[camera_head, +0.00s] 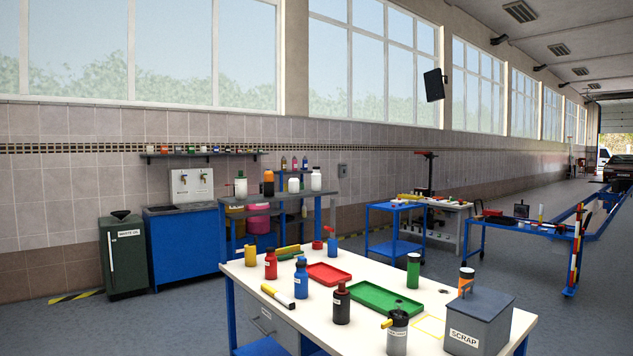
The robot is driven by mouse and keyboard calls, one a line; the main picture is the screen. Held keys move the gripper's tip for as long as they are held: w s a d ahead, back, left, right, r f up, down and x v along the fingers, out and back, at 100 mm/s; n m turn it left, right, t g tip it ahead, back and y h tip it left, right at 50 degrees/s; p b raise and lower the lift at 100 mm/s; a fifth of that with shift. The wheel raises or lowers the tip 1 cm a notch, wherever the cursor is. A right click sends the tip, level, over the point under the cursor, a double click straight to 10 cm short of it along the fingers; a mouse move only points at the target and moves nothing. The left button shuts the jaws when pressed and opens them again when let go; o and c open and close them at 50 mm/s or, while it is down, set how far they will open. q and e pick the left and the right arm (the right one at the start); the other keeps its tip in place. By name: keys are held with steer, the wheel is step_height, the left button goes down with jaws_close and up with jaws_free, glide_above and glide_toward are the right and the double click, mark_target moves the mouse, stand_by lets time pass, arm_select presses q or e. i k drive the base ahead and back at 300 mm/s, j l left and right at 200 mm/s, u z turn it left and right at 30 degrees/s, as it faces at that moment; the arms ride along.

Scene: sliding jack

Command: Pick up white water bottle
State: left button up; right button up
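Several white containers stand on and beside the blue rack by the back wall. I cannot tell which is the white water bottle. No white bottle shows on the near table. Neither of my grippers is in view.
The near white-topped table (372,262) holds a red bottle (270,265), a blue bottle (301,281), a dark bottle (341,306), a red tray (329,274), a green tray (372,298) and a grey scrap box (478,325). Floor at the left (150,325) is clear.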

mark_target(315, 175)
steer(key=i+j+u, duration=0.6)
steer(key=i, duration=0.3)
steer(key=i+j+u, duration=0.15)
steer(key=i+u, duration=0.5)
steer(key=i, duration=0.3)
steer(key=i+z, duration=0.1)
steer(key=i, duration=0.7)
steer(key=i+z, duration=0.1)
steer(key=i, duration=0.7)
steer(key=i+j+z, duration=0.1)
steer(key=i, duration=0.65)
steer(key=i+z, duration=0.35)
steer(key=i, duration=1.9)
steer(key=i+z, duration=0.25)
steer(key=i, duration=0.3)
steer(key=i+j+z, duration=0.25)
steer(key=i, duration=0.25)
